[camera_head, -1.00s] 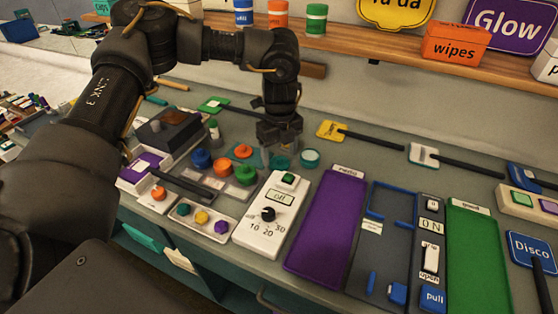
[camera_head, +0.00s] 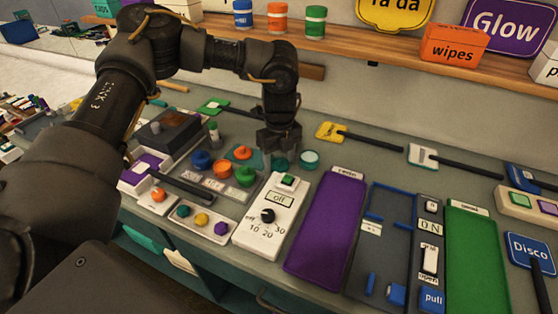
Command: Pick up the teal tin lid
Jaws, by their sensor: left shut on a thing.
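A round teal tin lid (camera_head: 280,164) shows at the lower end of my left gripper (camera_head: 279,154), on the counter behind the white timer box. My left gripper points down and is shut on the lid; the fingers partly hide it. I cannot tell whether the lid is clear of the counter. A second teal round piece with a pale top (camera_head: 310,159) stands just right of the gripper, apart from it. My right gripper is not in view.
Orange (camera_head: 243,152), blue (camera_head: 201,160) and green (camera_head: 245,176) round pieces stand left of the gripper. The white timer box (camera_head: 272,216) and a purple panel (camera_head: 326,222) lie in front. A wooden shelf (camera_head: 390,53) runs above the counter behind.

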